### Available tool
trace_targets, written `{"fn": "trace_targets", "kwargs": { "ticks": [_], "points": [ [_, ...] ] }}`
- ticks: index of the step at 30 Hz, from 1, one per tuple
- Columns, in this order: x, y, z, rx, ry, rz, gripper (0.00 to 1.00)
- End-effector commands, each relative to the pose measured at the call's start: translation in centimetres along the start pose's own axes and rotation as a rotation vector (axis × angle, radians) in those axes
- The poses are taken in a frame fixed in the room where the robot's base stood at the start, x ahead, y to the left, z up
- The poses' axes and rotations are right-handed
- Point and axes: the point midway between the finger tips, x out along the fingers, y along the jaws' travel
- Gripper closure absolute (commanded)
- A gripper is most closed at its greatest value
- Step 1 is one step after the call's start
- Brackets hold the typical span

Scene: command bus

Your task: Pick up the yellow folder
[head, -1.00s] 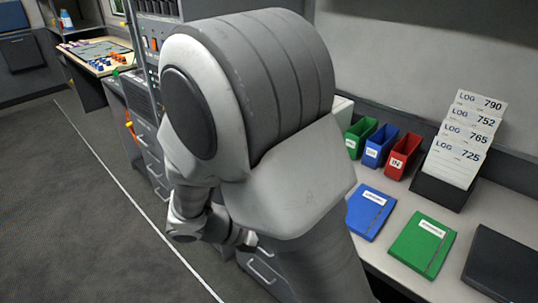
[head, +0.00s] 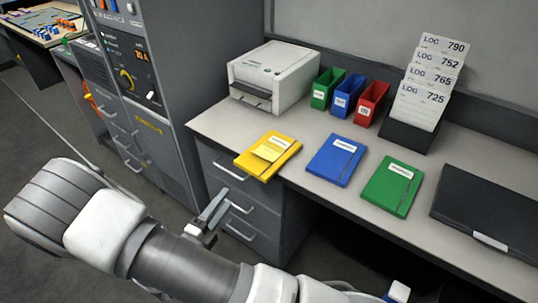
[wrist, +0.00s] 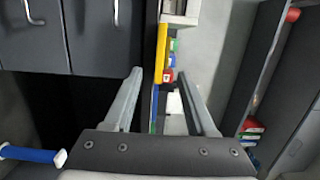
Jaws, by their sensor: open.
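The yellow folder (head: 281,153) lies flat on the desk, left of the blue folder (head: 334,160) and the green folder (head: 391,187), with a lighter yellow note on its cover. Its near corner reaches the desk's front edge. My gripper (head: 210,213) is in front of the drawers, left of and below the yellow folder, apart from it. In the wrist view my gripper (wrist: 160,78) is open and empty. The yellow folder (wrist: 161,52) shows there edge-on as a thin strip ahead, in line with the gap between the fingers.
The desk (head: 226,125) also holds a white printer (head: 272,75), green, blue and red bins (head: 347,93), a log card rack (head: 408,134) and a dark closed case (head: 490,207). Drawers (head: 228,170) are beneath. A grey equipment cabinet (head: 165,120) stands at left.

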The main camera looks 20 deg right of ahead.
Motion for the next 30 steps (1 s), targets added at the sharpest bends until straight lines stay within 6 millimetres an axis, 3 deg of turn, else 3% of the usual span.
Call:
{"fn": "trace_targets", "kwargs": {
  "ticks": [9,19,30],
  "points": [
    [7.0,0.1,-0.2,0.003,0.006,-0.001,0.44],
    [9.8,0.1,-0.3,0.003,0.005,0.0,0.44],
    [14.3,0.0,-0.9,0.003,0.004,0.001,0.44]
  ]
}}
